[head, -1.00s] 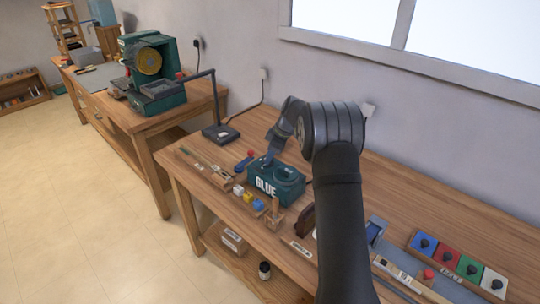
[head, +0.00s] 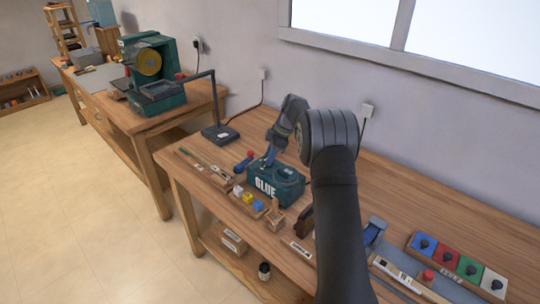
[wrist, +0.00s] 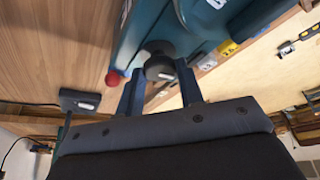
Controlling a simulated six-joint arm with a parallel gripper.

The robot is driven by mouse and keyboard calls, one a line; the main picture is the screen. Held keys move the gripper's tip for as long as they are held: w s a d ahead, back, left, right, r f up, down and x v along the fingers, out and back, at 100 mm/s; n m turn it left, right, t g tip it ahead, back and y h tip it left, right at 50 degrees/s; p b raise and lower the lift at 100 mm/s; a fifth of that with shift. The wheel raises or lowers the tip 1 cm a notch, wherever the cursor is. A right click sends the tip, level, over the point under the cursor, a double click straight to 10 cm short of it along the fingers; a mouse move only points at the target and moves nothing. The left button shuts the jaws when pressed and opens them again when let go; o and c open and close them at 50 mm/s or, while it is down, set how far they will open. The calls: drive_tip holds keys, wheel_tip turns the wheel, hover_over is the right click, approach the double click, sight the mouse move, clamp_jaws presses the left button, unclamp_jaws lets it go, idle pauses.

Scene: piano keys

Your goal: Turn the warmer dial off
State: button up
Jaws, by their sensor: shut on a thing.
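The teal glue warmer (head: 264,187), a box lettered GLUE with a round pot on top, stands on the wooden bench in the head view. In the wrist view its teal body (wrist: 150,25) fills the top middle. The black round dial (wrist: 158,66) sits on its side between my two blue fingers. My gripper (wrist: 160,88) is shut on the dial; it also shows in the head view (head: 268,158), at the warmer's far-left end. The dial is hidden in the head view, and I cannot read its setting.
A black lamp base (head: 221,133) stands left of the warmer. Blue, yellow and white blocks (head: 248,198) sit in front of it. A row of coloured switches (head: 458,262) lies at the right. A red knob (wrist: 114,77) is close beside my left finger.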

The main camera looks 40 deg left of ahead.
drive_tip(key=o, duration=1)
drive_tip(key=shift+c, duration=0.2)
drive_tip(key=v, duration=1.7)
drive_tip(key=shift+d+r, duration=0.15)
drive_tip(key=shift+d, duration=0.05)
drive_tip(key=shift+w, duration=0.1)
drive_tip(key=x, duration=1.7)
drive_tip(key=shift+a, duration=0.2)
